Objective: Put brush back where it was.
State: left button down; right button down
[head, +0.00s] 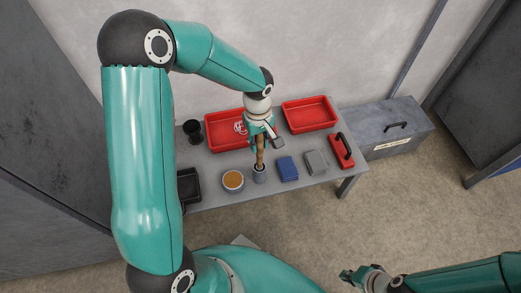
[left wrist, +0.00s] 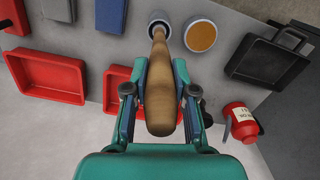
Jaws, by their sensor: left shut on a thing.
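The brush shows as a tan wooden handle (head: 260,153), also large in the left wrist view (left wrist: 158,100). My left gripper (head: 261,139) is shut on the handle, with a finger on each side of it in the left wrist view (left wrist: 160,78). The handle stands roughly upright, and its lower end meets the mouth of a small grey cup (head: 259,175). The cup also shows in the left wrist view (left wrist: 158,18). The bristles are hidden, and I cannot tell how deep the brush sits. My right gripper (head: 350,276) is off the table, low right; its jaw state is unclear.
The grey table (head: 215,168) holds an orange-filled bowl (head: 233,180) left of the cup and a blue block (head: 288,168) to its right. Two red trays (head: 310,115) stand behind. A grey block, a red handled tool (head: 341,152) and a black tray (head: 189,186) are also there.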

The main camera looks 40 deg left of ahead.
pick_arm(q)
notch_tip(320, 180, down, 4)
jog(key=shift+r+b, duration=0.25)
jog(key=shift+b, duration=0.15)
jog(key=c, duration=0.9)
grip_release()
jog(key=shift+c, duration=0.2)
jog(key=shift+r, duration=0.1)
notch_tip(320, 180, up, 11)
jog(key=p, duration=0.3)
jog(key=shift+w+a+r, duration=0.15)
jog(key=s+d+f+m+h, duration=0.1)
jog(key=s+d+f+m, duration=0.4)
jog(key=f, duration=0.6)
jog(key=s+d+f+m+h, duration=0.2)
jog(key=s+d+f+m, duration=0.3)
jog(key=s+d+f, duration=0.4)
jog(key=shift+d+f+m+t+h, duration=0.3)
jog(key=shift+d+f+t, duration=0.1)
jog(key=shift+d+f, duration=0.55)
